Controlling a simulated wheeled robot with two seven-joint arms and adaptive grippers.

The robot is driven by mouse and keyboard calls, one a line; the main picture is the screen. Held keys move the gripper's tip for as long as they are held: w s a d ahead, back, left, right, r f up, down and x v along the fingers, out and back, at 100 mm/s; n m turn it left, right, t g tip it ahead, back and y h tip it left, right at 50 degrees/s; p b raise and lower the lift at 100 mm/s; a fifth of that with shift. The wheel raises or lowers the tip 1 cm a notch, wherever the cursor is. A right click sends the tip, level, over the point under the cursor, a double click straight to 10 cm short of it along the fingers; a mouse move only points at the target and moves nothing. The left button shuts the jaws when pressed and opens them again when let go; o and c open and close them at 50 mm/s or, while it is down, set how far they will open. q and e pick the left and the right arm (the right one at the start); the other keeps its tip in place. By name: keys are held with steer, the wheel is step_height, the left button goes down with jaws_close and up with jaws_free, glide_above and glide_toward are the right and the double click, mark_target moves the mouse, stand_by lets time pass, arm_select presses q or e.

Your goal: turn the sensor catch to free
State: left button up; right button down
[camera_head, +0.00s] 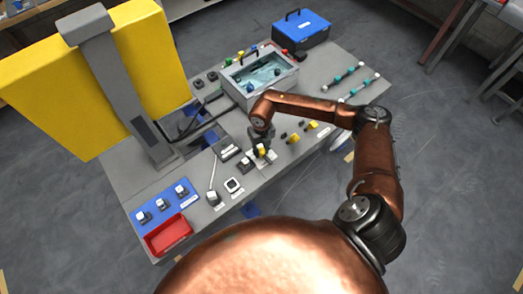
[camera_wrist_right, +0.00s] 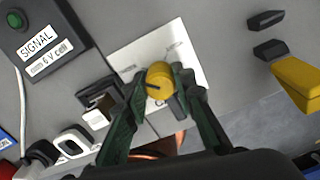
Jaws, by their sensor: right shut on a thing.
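A round yellow knob (camera_wrist_right: 160,75), which I take to be the sensor catch, sits on a white plate (camera_wrist_right: 190,58) fixed to the grey bench. It has a dark slot or mark on its face. My right gripper (camera_wrist_right: 160,84) has its two dark green fingers closed on either side of the knob. In the head view the right gripper (camera_head: 261,146) reaches down to the same knob (camera_head: 262,153) near the middle of the bench. The lettering on the plate is too faint to read. My left gripper is in neither view.
A dark SIGNAL box (camera_wrist_right: 40,35) with a green button stands beside the plate. Yellow-handled parts (camera_wrist_right: 298,82) lie on the other side. A clear-topped case (camera_head: 289,80), a blue toolbox (camera_head: 302,30) and a red tray (camera_head: 186,233) are also on the bench.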

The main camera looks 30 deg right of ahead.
mark_target(262, 150)
steer(key=shift+d, duration=0.1)
steer(key=c, duration=1.6)
jaws_free()
steer(key=shift+r, duration=0.1)
step_height(262, 150, up, 12)
steer(key=shift+f, duration=0.1)
